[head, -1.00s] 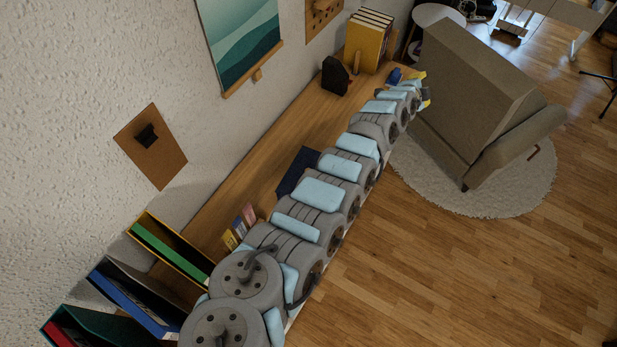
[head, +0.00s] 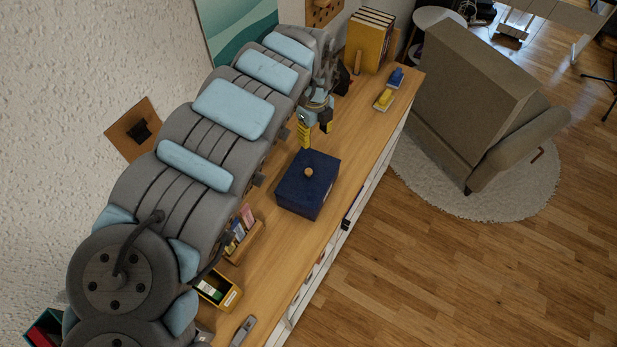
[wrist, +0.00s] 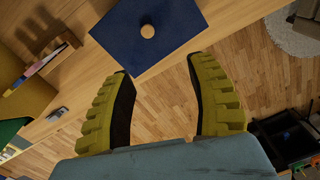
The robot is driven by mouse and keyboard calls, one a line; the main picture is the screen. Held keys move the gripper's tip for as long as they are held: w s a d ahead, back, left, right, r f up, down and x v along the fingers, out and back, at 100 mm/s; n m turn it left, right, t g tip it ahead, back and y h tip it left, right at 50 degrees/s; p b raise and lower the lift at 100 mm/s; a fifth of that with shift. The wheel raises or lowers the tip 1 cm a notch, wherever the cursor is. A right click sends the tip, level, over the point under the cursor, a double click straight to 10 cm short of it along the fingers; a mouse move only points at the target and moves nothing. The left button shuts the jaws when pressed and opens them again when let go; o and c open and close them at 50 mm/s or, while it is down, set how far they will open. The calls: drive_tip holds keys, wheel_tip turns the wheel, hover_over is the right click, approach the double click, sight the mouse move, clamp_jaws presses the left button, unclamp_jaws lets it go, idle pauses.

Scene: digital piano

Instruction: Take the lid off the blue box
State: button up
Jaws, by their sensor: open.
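The blue box (head: 303,194) stands on the wooden shelf top, closed by its dark blue lid (head: 320,166). A round wooden knob (head: 309,172) sits in the middle of the lid. In the wrist view the lid (wrist: 128,46) and its knob (wrist: 147,31) show at the top, beyond my fingertips. My gripper (head: 315,132) is just behind the box, towards the wall side, above the shelf top and apart from the knob. In the wrist view my gripper (wrist: 160,66) has its two yellow ridged fingers wide apart with nothing between them.
A small rack of colourful cards (head: 243,234) and a yellow open box (head: 217,290) stand nearer on the shelf top. Yellow books (head: 368,42) and two small blue and yellow items (head: 384,98) are at the far end. The wooden top (head: 349,146) right of the box is bare.

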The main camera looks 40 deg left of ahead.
drive_tip(key=s, duration=0.1)
drive_tip(key=b, duration=0.2)
hover_over(309, 171)
wheel_tip(309, 171, down, 8)
drive_tip(key=shift+w+d+r, duration=0.1)
drive_tip(key=shift+w+d, duration=0.05)
wheel_tip(309, 171, down, 3)
drive_tip(key=shift+r, duration=0.15)
drive_tip(key=shift+a+f, duration=0.2)
drive_tip(key=shift+f, duration=3.2)
clamp_jaws()
